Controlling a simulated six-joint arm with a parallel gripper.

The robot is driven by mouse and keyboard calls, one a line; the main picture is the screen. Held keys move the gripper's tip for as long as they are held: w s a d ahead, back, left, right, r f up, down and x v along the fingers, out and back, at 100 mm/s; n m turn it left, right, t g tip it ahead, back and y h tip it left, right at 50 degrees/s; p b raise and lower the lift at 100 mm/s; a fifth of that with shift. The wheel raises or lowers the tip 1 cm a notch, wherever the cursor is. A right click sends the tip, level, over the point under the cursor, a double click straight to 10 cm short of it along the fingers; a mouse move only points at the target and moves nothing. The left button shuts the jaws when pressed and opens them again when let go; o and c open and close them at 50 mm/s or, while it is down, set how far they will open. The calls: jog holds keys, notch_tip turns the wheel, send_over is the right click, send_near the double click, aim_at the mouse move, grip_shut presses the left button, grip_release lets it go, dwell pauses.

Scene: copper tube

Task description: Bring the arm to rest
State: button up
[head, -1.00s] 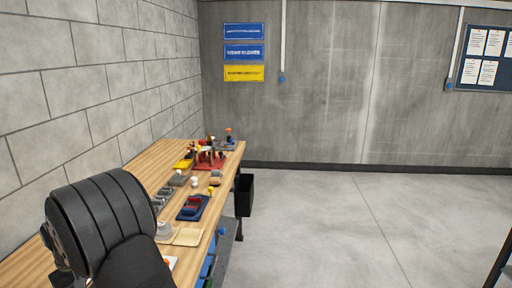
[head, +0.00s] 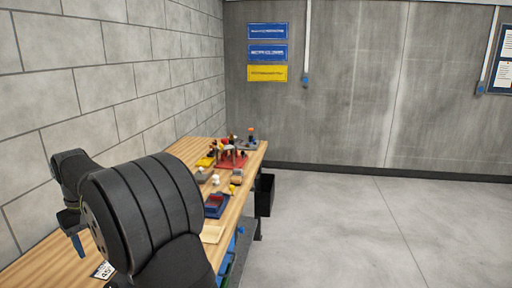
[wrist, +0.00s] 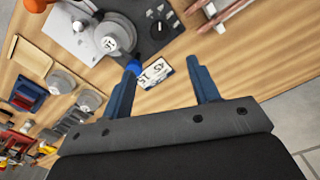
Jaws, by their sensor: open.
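My gripper (wrist: 163,66) is open and empty in the wrist view, its two blue fingers apart above the wooden bench. A white card with black figures (wrist: 156,73) lies beneath, between the fingers. In the head view my gripper (head: 72,232) hangs over the near left part of the bench, with a blue finger pointing down. My dark arm hides much of the near bench. Copper-coloured tubes (wrist: 228,12) lie at the top right of the wrist view, apart from the fingers.
The bench (head: 197,148) runs along the block wall on the left. The wrist view shows a grey disc weight (wrist: 115,38), a wooden tray (wrist: 28,57) and a blue tray (wrist: 20,92). A red stand with tools (head: 232,158) is at the far end. The floor right is clear.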

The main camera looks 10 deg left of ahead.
aim_at(109, 286)
notch_tip(109, 286, down, 16)
jog(key=shift+r, duration=0.25)
jog(key=n, duration=0.3)
jog(key=shift+r, duration=0.1)
jog(key=n, duration=0.5)
notch_tip(109, 286, up, 9)
jog(key=shift+f, duration=0.2)
